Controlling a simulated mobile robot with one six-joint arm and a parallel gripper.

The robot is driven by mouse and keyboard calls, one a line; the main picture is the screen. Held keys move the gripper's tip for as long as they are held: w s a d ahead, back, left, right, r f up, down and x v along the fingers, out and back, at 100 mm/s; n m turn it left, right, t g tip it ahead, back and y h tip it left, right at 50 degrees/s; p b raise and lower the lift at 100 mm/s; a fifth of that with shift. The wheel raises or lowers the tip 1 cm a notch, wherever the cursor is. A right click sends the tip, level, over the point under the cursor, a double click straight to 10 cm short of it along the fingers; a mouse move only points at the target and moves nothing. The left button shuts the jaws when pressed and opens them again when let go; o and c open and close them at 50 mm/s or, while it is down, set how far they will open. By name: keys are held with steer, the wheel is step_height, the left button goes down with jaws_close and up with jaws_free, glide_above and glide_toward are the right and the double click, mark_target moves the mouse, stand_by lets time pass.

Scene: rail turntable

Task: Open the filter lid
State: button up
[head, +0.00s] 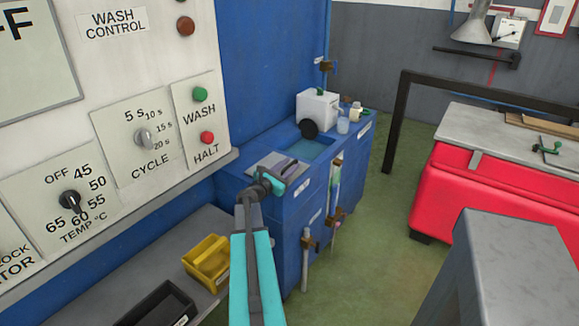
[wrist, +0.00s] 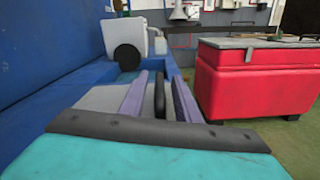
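The filter lid (head: 262,163) is a flat grey plate on top of the blue tank, and it lies closed as far as I can see. In the wrist view the grey lid (wrist: 97,98) spreads out ahead, with its upright black handle (wrist: 159,96) in line with my gripper. My gripper (head: 287,171) is at the lid's near right part and hides some of it. In the wrist view the two purple fingers of my gripper (wrist: 159,80) stand apart, one on each side of the handle, with gaps between. I cannot tell how deep they reach.
Behind the lid is an open basin (head: 309,149) in the blue tank (head: 285,212), then a white box (head: 318,105) with a black disc. The control panel (head: 145,100) is at left, above a shelf with a yellow bin (head: 207,262). A red cabinet (head: 490,195) is at right.

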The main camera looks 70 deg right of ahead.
jaws_close()
steer(key=shift+w+r, duration=0.1)
steer(key=shift+w, duration=0.1)
